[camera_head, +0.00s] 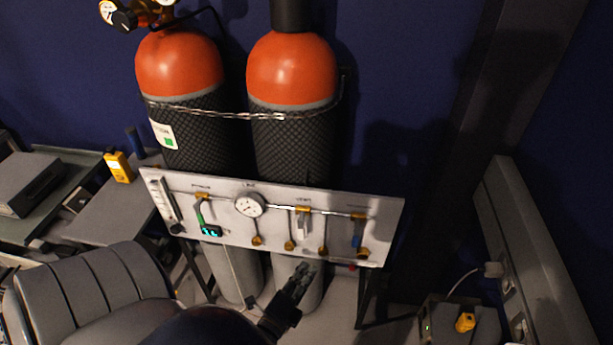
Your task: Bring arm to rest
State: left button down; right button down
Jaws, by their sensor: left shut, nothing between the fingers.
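My left gripper (300,277) is at the bottom middle of the head view, dark, with its fingers shut and empty. It appears just below the lower edge of the white gas panel (280,238), in front of the lower part of a gas cylinder. I cannot tell how far it is from the panel. My dark arm comes in from the bottom left behind it. My right gripper does not show.
Two orange-topped cylinders (291,72) stand chained behind the panel, which carries a round gauge (249,204) and valves. A grey padded chair (85,290) is at lower left. A bench with a yellow device (119,167) is at left. A grey trunking (530,260) runs at right.

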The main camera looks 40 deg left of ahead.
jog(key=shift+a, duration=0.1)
pick_arm(q)
jog(key=s+d+f+n+g+h, duration=0.1)
jog(key=s+d+f+n+g, duration=0.15)
jog(key=f, duration=0.55)
jog(key=s+d+f+n+g+h, duration=0.1)
jog(key=s+d+f+n+g, duration=0.2)
jog(key=f, duration=0.5)
jog(key=s+d+f+n+g+h, duration=0.1)
jog(key=s+d+f+n+g, duration=0.2)
jog(key=f, duration=0.5)
jog(key=s+f+n+g, duration=0.1)
jog(key=s+f, duration=0.3)
jog(key=s, duration=0.4)
jog(key=s+f+n+g+b, duration=0.1)
jog(key=s+f+g, duration=0.3)
jog(key=s, duration=0.4)
jog(key=s+f+n+g, duration=0.3)
jog(key=s+f, duration=0.2)
jog(key=s, duration=0.3)
jog(key=shift+f+h, duration=0.15)
jog(key=shift+h, duration=0.25)
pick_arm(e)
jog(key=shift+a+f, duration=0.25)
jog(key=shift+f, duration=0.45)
pick_arm(q)
jog(key=shift+s, duration=0.2)
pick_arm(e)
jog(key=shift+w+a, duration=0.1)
